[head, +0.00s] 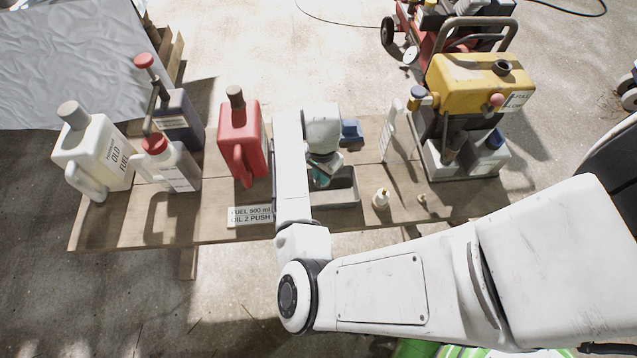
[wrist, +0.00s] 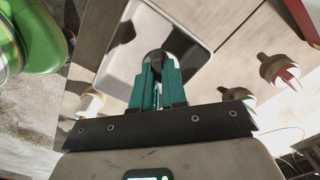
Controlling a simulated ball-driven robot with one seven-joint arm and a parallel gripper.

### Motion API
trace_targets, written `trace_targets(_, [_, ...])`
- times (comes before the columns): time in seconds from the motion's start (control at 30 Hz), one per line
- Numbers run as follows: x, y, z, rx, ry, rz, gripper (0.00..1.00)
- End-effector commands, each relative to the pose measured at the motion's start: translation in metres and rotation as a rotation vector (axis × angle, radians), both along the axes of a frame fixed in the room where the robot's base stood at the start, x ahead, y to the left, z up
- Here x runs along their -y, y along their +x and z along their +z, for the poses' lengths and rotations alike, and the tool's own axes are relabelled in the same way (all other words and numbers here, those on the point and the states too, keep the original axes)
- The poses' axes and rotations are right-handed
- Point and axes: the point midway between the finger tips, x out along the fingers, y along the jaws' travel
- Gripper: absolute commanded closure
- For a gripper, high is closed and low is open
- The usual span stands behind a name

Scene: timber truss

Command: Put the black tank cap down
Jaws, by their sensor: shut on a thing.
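My gripper (head: 320,179) hangs over the grey tray (head: 345,196) on the wooden bench in the head view. In the wrist view its teal fingers (wrist: 159,70) are shut on the black tank cap (wrist: 180,44), a dark rounded piece at the fingertips. The fingers hide part of the cap. The tray's pale rim (wrist: 203,34) lies beyond the fingertips in that view. I cannot tell whether the cap touches the tray floor. In the head view my arm and gripper hide the cap and part of the tray.
On the bench (head: 215,222) stand a red jug (head: 240,137), a white old-fuel jug (head: 95,150) and a white bottle with a red cap (head: 172,166). The yellow tank (head: 470,82) is at right.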

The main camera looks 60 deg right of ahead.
Motion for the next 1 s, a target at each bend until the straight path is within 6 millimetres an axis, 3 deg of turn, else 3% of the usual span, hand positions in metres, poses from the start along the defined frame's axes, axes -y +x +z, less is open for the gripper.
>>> trace_targets(0.17, [-0.01,0.005,-0.015,-0.002,0.001,0.002,1.0])
trace_targets(0.37, [-0.008,0.004,-0.039,-0.002,0.0,0.001,1.0])
trace_targets(0.77, [-0.008,0.005,-0.045,-0.001,0.001,0.001,1.0])
trace_targets(0.8, [-0.008,0.005,-0.045,-0.001,0.001,0.001,0.87])
trace_targets(1.0, [-0.008,0.004,-0.044,-0.001,0.001,0.001,0.68])
